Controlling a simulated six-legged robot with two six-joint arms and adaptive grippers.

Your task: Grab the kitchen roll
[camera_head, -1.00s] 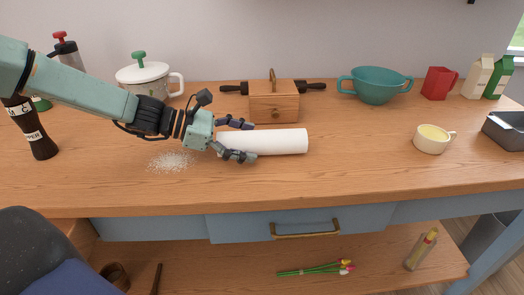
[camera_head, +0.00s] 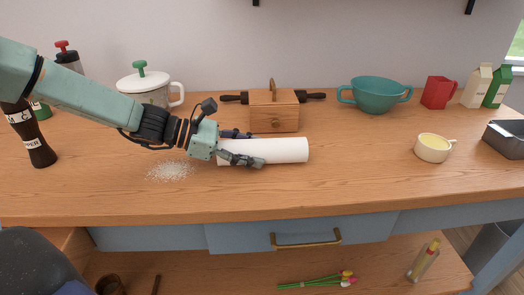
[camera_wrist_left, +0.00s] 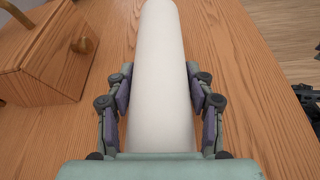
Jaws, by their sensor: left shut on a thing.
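The kitchen roll (camera_head: 278,151) is a plain white cylinder lying on its side on the wooden counter. In the left wrist view the kitchen roll (camera_wrist_left: 160,60) runs away from me between the fingers. My left gripper (camera_head: 245,149) reaches in from the left and is shut on the roll's left end, one finger on the far side and one on the near side. The left gripper (camera_wrist_left: 160,100) also shows in the wrist view with its pads against both sides of the roll. My right gripper is not in view.
A wooden box (camera_head: 274,110) stands just behind the roll. White grains (camera_head: 170,171) lie below my left arm. A dark pepper mill (camera_head: 32,140) stands at left, a teal bowl (camera_head: 376,95) behind right, a cream cup (camera_head: 433,148) at right. The counter front is clear.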

